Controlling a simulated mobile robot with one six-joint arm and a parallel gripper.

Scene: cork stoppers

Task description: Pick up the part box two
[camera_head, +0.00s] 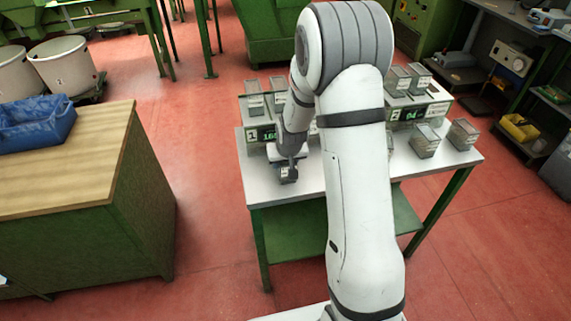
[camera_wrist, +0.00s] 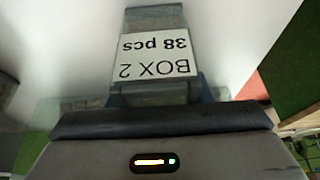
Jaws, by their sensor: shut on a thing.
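The part box two (camera_wrist: 157,55) shows in the wrist view, with an upside-down white label reading "BOX 2" and "38 pcs". It is a small grey, partly clear box. My gripper (camera_wrist: 160,100) is shut on it at the lower middle of that view; the fingertips are mostly hidden behind the gripper's body. In the head view my gripper (camera_head: 287,174) is at the front left part of the white table, and the box there is too small to tell apart from it. I cannot tell whether the box touches the table.
The white table (camera_head: 275,197) carries several similar boxes, with two at the right (camera_head: 424,141), and two scales with green displays, one marked 2 (camera_head: 408,113). A wooden-topped bench (camera_head: 70,170) with a blue bin (camera_head: 35,122) stands at the left. Red floor lies between.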

